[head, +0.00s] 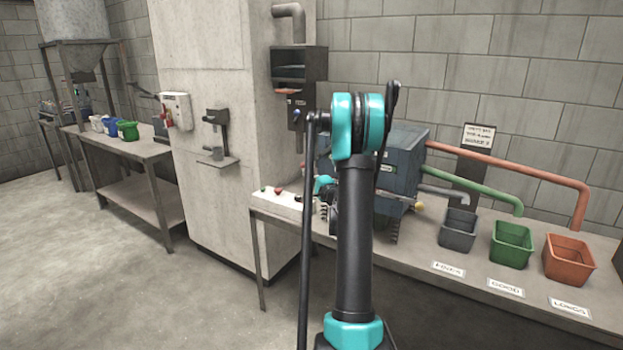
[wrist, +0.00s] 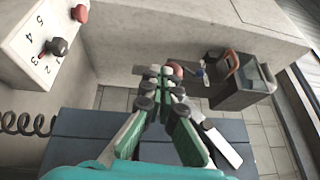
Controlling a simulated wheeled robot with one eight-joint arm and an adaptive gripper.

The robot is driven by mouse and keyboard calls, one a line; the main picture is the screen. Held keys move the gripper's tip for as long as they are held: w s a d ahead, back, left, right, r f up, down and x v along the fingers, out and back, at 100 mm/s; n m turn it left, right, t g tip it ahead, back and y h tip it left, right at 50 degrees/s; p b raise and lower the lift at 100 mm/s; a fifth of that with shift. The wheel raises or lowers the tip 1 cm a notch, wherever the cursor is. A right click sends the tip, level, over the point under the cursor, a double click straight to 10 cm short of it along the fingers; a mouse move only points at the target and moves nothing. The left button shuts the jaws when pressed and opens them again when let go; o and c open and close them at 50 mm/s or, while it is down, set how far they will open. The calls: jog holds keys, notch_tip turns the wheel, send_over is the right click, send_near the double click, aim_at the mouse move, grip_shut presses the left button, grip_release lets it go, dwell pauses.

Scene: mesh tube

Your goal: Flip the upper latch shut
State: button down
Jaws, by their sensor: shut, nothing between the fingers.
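The blue-grey machine housing (head: 403,160) stands on the bench in the head view, partly hidden behind my arm. In the wrist view a blue-grey panelled surface (wrist: 80,135) lies below my gripper. My gripper (wrist: 160,72) is shut and empty, its green and dark fingers meeting at the tips. In the head view it is mostly hidden behind my arm. A pale flat bar (wrist: 222,149) shows right of the fingers; I cannot tell whether it is the upper latch. No latch is clearly recognisable in either view.
A white control box (wrist: 42,40) with a red button and numbered dial is at left, above a coiled cable (wrist: 25,124). Grey (head: 457,230), green (head: 512,245) and orange (head: 568,259) bins stand on the bench (head: 420,262).

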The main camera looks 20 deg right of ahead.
jog(key=shift+w+a+r, duration=0.55)
jog(key=shift+w+r, duration=0.15)
jog(key=shift+r, duration=0.1)
jog(key=shift+w+a+r, duration=0.55)
jog(key=shift+w+r, duration=0.15)
jog(key=shift+r, duration=0.2)
jog(key=s+a+f, duration=0.2)
jog(key=s+f, duration=0.6)
jog(key=f, duration=0.3)
jog(key=shift+f, duration=0.1)
